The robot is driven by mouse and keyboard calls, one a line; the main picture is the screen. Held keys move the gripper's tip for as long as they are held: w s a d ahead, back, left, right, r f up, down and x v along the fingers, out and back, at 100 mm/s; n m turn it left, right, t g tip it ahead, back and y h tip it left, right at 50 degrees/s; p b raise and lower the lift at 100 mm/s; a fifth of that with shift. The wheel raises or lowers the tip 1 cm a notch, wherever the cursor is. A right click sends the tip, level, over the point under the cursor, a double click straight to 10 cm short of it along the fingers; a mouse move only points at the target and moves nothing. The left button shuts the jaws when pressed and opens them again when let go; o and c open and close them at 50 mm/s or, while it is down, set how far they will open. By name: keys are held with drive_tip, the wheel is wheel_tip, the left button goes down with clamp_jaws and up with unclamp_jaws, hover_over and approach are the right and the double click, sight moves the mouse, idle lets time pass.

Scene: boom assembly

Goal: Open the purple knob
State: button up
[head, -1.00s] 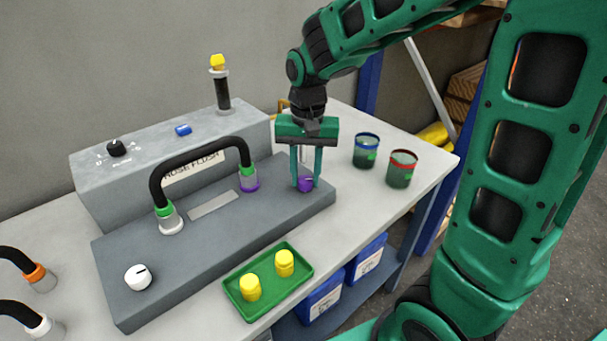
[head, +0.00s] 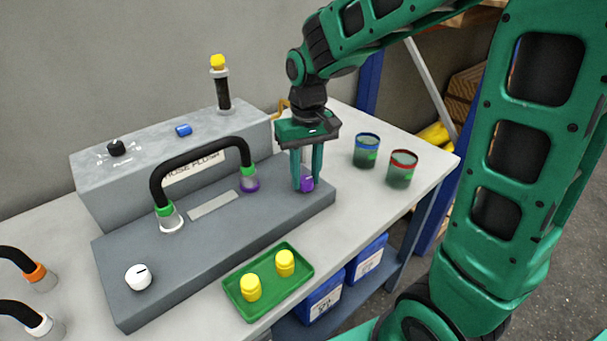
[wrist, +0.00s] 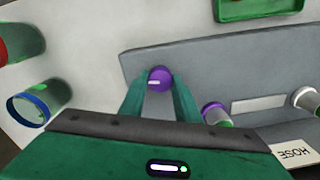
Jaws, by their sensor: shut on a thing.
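The purple knob (head: 307,184) sits at the right end of the dark grey base of the hose-flush unit. It also shows in the wrist view (wrist: 160,79), round with a pale mark on its top. My gripper (head: 306,184) points straight down over it, with its two green fingers shut on the knob from both sides. In the wrist view my gripper (wrist: 160,86) has a finger on either side of the knob.
A black hose (head: 205,145) loops between two ports left of my gripper. A white knob (head: 138,277) is at the base's left end. A green tray (head: 268,285) with yellow caps lies in front. A blue-rimmed cup (head: 367,150) and red-rimmed cup (head: 402,168) stand right.

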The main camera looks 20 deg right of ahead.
sight(306, 179)
drive_tip(key=o, duration=1)
drive_tip(key=shift+o, duration=0.2)
wheel_tip(306, 179, up, 11)
drive_tip(key=shift+d+f, duration=0.1)
drive_tip(key=s+d+f+m, duration=0.3)
drive_tip(key=s+d, duration=0.5)
drive_tip(key=s, duration=0.3)
drive_tip(key=s+d+f+m, duration=0.3)
drive_tip(key=s+d+f, duration=0.2)
drive_tip(key=s+d, duration=0.4)
drive_tip(key=s, duration=0.3)
drive_tip(key=shift+f, duration=0.15)
